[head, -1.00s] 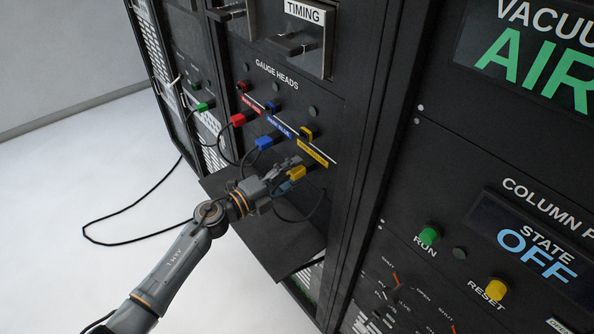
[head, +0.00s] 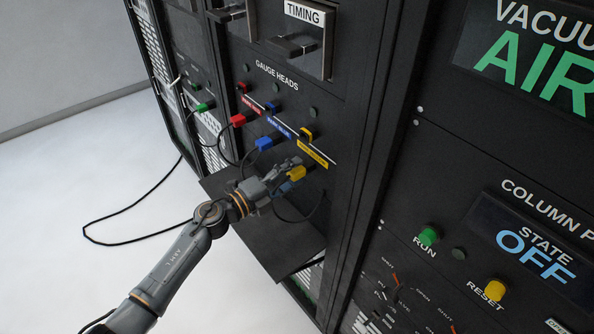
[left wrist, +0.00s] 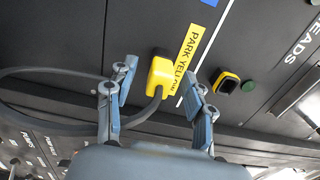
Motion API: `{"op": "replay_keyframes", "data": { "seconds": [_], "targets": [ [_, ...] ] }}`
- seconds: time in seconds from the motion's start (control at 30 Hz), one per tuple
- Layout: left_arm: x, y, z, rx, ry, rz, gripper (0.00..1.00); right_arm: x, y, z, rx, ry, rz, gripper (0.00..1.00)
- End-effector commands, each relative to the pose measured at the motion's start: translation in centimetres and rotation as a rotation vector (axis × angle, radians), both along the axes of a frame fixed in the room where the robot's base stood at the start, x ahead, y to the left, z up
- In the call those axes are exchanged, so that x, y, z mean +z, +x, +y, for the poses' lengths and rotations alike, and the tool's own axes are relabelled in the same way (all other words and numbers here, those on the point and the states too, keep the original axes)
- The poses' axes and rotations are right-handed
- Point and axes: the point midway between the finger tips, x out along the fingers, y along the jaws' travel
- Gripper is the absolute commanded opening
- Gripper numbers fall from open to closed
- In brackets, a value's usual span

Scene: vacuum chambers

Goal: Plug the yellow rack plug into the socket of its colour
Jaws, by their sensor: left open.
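The yellow plug (head: 297,173) sits at the panel by the yellow "PARK YELLOW" label (head: 312,152), with a dark cable from it. In the left wrist view the yellow plug (left wrist: 160,73) lies between the two fingers, with visible gaps on both sides. My left gripper (head: 291,170) is open around or just in front of it; the left wrist view also shows the gripper (left wrist: 162,88). The yellow-rimmed socket (head: 307,134) is above the label in the head view; in the left wrist view this socket (left wrist: 227,82) is right of the plug, its dark opening empty. My right gripper is not in view.
A blue plug (head: 264,143), a red plug (head: 238,120) and a green plug (head: 203,106) with cables stand along the panel. A blue socket (head: 270,107) and a red socket (head: 243,86) are above. A dark shelf (head: 285,240) juts out below my gripper.

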Motion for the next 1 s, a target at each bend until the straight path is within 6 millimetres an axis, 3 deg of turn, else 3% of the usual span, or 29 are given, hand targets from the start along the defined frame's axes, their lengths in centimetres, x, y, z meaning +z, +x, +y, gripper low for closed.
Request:
{"op": "replay_keyframes", "data": {
  "seconds": [0.13,0.17,0.4,1.0],
  "targets": [
    [0.0,0.0,0.0,0.0,0.0,0.0,0.53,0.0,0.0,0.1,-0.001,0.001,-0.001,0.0],
    [0.0,0.0,0.0,0.0,0.0,0.0,0.49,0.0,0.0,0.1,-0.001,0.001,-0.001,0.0],
    [0.0,0.0,0.0,0.0,0.0,0.0,0.0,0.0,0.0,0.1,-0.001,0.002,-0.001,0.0],
    [0.0,-0.8,1.2,0.001,0.0,0.001,0.0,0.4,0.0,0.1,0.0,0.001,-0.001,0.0]
  ]
}}
